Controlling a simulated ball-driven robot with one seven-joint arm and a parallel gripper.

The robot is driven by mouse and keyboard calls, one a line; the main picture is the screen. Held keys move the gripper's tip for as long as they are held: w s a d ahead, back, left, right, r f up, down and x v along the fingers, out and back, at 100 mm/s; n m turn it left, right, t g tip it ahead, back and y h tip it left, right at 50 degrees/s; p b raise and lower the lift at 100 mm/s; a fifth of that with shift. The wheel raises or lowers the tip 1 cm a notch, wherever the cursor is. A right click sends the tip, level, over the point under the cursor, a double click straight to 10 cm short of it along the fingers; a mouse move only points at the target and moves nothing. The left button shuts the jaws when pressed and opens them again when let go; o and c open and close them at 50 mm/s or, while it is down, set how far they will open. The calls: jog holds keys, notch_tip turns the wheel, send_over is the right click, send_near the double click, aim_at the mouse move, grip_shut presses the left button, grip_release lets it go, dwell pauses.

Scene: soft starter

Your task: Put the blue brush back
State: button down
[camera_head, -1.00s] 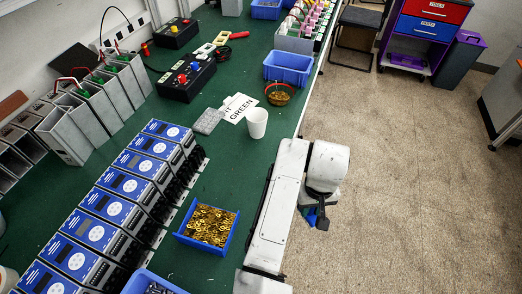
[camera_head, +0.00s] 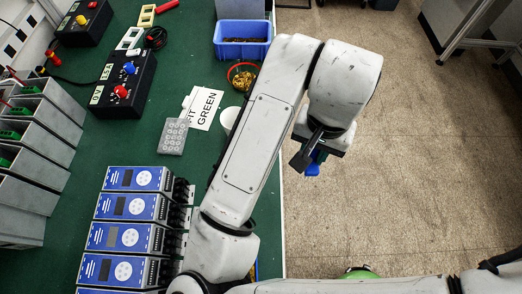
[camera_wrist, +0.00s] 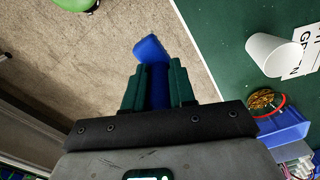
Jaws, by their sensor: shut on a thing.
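The blue brush (camera_wrist: 152,60) is between the two dark green fingers of my gripper (camera_wrist: 158,84) in the wrist view. My gripper is shut on it, and a flat blue end sticks out beyond the fingertips. In the head view, my gripper (camera_head: 306,152) is over the floor, just right of the green bench's edge. Only a small blue part of the brush (camera_head: 316,160) shows there. The rest is hidden by the gripper.
The green bench (camera_head: 190,95) holds blue drive units (camera_head: 125,237), a black button box (camera_head: 124,85), a white cup (camera_wrist: 272,54), a "GREEN" card (camera_head: 206,108) and a blue bin (camera_head: 243,47). A green round object (camera_head: 360,272) is low beside the bench. Open floor lies right.

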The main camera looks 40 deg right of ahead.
jog(key=shift+w+a+f+b, duration=0.1)
jog(key=shift+w+a+f, duration=0.7)
jog(key=shift+w+f, duration=1)
jog(key=shift+w+a+f+b, duration=0.15)
jog(key=shift+w+a+f, duration=0.7)
jog(key=shift+w+f, duration=0.85)
jog(key=shift+w+a+f+b, duration=0.1)
jog(key=shift+w+a+f, duration=0.95)
jog(key=shift+f, duration=1.25)
jog(key=shift+w+d, duration=0.2)
jog(key=shift+d, duration=0.05)
jog(key=shift+f, duration=0.2)
jog(key=c, duration=0.9)
grip_release()
jog(key=shift+r, duration=0.1)
jog(key=shift+c, duration=0.2)
